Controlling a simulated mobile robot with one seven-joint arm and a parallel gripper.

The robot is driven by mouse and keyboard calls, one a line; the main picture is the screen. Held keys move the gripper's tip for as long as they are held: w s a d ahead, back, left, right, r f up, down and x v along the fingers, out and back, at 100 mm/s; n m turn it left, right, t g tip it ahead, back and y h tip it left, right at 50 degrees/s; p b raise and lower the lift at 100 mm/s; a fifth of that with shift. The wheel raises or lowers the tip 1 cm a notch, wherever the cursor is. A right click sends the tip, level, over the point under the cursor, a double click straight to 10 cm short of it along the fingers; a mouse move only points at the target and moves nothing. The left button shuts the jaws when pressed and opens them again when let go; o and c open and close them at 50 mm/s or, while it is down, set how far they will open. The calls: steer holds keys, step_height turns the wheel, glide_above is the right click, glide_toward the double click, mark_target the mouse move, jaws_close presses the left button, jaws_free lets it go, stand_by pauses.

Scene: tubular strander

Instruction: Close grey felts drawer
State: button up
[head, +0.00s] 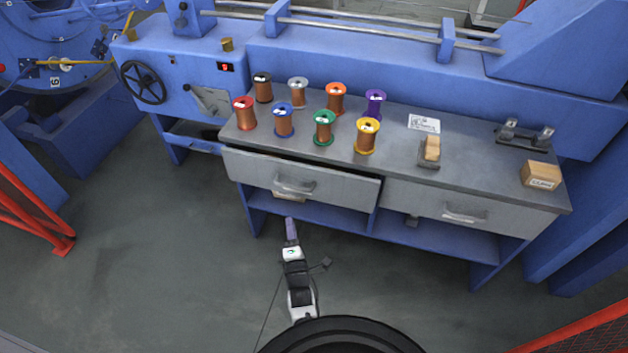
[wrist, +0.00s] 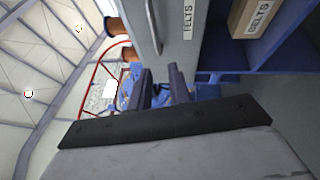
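The grey felts drawer (head: 335,191) is the left one of two under the bench top. It stands slightly open, with a dark gap along its top edge in the head view. Its bar handle (head: 295,187) is in the middle of its front. In the wrist view, turned sideways, the drawer front (wrist: 174,38) carries a FELTS label (wrist: 188,20), and the handle (wrist: 153,28) is beside it. My gripper (head: 290,221) is in front of and below the drawer, apart from the handle. In the wrist view its two fingers (wrist: 162,84) are parted with nothing between them.
The right drawer (head: 470,207) looks shut. Several wire spools (head: 324,128) stand on the bench top (head: 480,160), with a small cardboard box (head: 540,175) at its right end. A box labelled BELTS (wrist: 250,18) sits on the shelf below. The floor in front is clear.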

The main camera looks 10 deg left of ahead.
mark_target(292, 187)
steer(key=shift+m+t+h, duration=0.4)
steer(key=shift+m, duration=0.2)
steer(key=b+x, duration=0.1)
steer(key=x, duration=0.3)
steer(key=b+x, duration=0.2)
steer(key=x, duration=0.3)
steer(key=d+b+x, duration=0.1)
steer(key=b+x, duration=0.1)
steer(key=x, duration=0.2)
steer(key=shift+w+r, duration=0.2)
steer(key=shift+w, duration=0.2)
jaws_close()
